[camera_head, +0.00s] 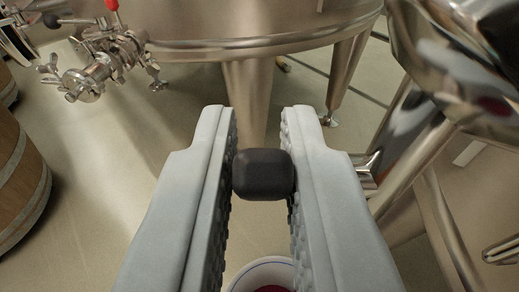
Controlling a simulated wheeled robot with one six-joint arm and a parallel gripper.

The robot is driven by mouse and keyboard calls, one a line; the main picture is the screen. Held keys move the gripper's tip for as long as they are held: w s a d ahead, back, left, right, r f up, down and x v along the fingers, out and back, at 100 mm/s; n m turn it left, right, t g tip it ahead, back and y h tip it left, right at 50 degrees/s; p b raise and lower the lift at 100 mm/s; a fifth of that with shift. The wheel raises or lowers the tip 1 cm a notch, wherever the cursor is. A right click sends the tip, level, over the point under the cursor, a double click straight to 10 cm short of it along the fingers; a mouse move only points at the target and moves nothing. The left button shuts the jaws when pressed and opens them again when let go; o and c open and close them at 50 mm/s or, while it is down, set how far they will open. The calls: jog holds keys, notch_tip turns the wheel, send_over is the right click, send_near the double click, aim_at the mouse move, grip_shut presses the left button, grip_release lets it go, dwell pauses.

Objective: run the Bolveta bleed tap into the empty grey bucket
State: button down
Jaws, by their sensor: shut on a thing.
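My gripper (258,115) is in the middle of the camera view, its two pale grey padded fingers shut on a dark rounded knob (263,174). The knob looks like the end of a handle; what it joins is hidden, so I cannot tell whether it belongs to the Bolveta bleed tap. Below and between the fingers, at the bottom edge, shows part of a bucket (262,264) with a pale rim and something dark red inside. The fingers hide its sides, and I cannot tell if it is the grey one. No stream of liquid shows.
A steel vat (250,22) on legs stands ahead. A steel valve fitting (88,78) with a red-tipped lever (112,5) juts out at upper left. A wooden barrel (20,180) stands at left. Shiny steel pipework (410,150) crowds the right. Floor at left of my gripper is clear.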

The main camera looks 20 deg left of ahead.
jog(key=shift+g, duration=0.6)
jog(key=shift+h, duration=0.3)
jog(key=c, duration=1.7)
grip_release()
jog(key=v, duration=1.7)
jog(key=shift+s+d, duration=0.15)
jog(key=shift+d, duration=0.05)
